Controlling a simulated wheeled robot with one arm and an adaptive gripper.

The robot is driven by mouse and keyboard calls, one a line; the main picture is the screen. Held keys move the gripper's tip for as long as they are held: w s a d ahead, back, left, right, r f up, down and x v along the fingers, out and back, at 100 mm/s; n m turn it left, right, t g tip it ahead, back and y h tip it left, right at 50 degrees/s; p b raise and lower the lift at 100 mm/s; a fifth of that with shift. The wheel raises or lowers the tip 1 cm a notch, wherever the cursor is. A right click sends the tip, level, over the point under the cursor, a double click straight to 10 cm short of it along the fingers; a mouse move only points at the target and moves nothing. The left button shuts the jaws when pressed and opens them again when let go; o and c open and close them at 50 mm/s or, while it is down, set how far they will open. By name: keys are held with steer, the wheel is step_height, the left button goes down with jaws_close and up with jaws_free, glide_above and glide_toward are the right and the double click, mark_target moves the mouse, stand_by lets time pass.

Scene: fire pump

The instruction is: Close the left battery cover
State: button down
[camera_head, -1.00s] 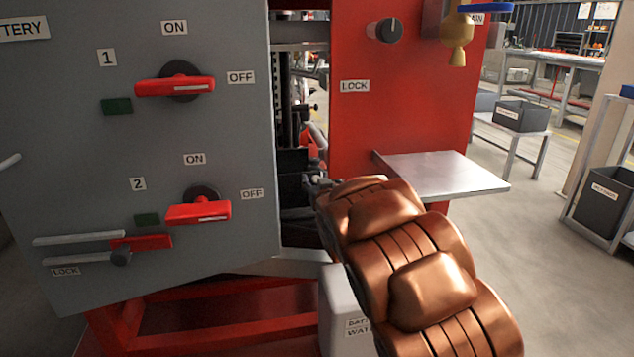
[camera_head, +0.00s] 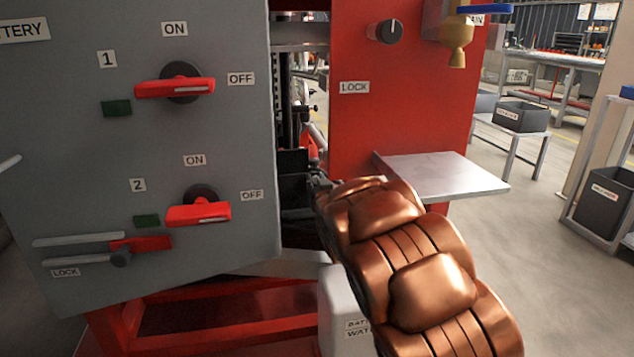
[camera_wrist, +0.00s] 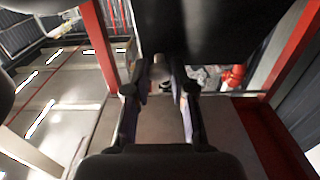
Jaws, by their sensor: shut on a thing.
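A black box-like part (camera_head: 293,163), which looks like the battery with its cover, shows in the gap between the grey panel and the red cabinet front. I cannot tell the cover's exact angle. My gripper reaches into this gap; in the head view my copper-coloured arm hides most of it. In the wrist view my gripper (camera_wrist: 160,92) has its two fingers apart, with a small greyish part between their tips. It seems shut on the cover's edge, but the held part is hard to make out. A large dark surface (camera_wrist: 215,35) fills the upper middle.
The grey panel (camera_head: 120,220) with two red switch handles stands left of the gap. The red cabinet front (camera_head: 400,110) and a metal shelf (camera_head: 440,174) are close right of my arm. A white container (camera_head: 343,300) stands below. Floor at the right is open.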

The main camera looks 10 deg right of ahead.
steer(key=shift+r, duration=0.15)
steer(key=p, duration=0.1)
steer(key=w+g+p, duration=0.1)
steer(key=shift+r+p, duration=0.25)
steer(key=shift+p, duration=0.05)
steer(key=shift+w+f+p, duration=0.1)
steer(key=shift+f+p, duration=0.2)
steer(key=c, duration=1)
jaws_free()
steer(key=shift+g, duration=0.3)
steer(key=shift+f, duration=0.1)
steer(key=s+r, duration=0.1)
steer(key=s, duration=1.1)
steer(key=shift+r, duration=0.3)
